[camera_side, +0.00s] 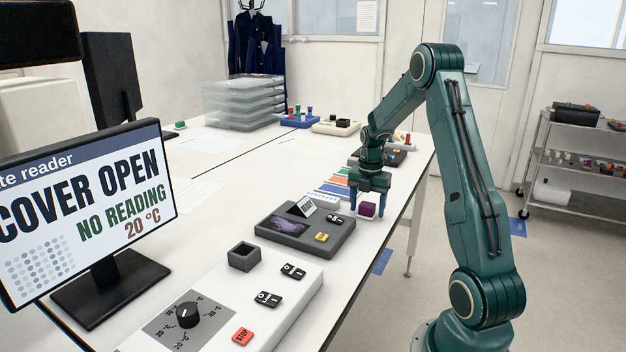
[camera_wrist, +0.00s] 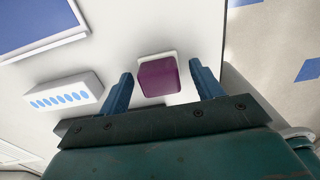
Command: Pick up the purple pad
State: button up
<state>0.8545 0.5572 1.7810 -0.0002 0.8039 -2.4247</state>
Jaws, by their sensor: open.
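The purple pad (camera_side: 367,210) is a small purple block on a white square base on the white bench, near its right edge. In the wrist view the purple pad (camera_wrist: 158,77) sits between the two blue fingers of my gripper (camera_wrist: 160,88), with a gap visible on each side. My gripper (camera_side: 369,196) points down over the pad in the side view and is open and empty. The fingers partly overlap the pad's surroundings, and their exact height over it is hard to tell.
A white block with blue ovals (camera_wrist: 62,92) lies left of the pad. A dark grey device (camera_side: 318,246) with a small sign stands in front. A white control panel (camera_side: 290,293) with a dial is nearer. The bench edge (camera_wrist: 226,40) runs close right of the pad.

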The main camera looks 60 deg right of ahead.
aim_at(367, 204)
jog(key=c, duration=1.1)
jog(key=shift+o, duration=0.2)
jog(key=shift+r, duration=0.15)
notch_tip(367, 204, up, 20)
dwell(0.4)
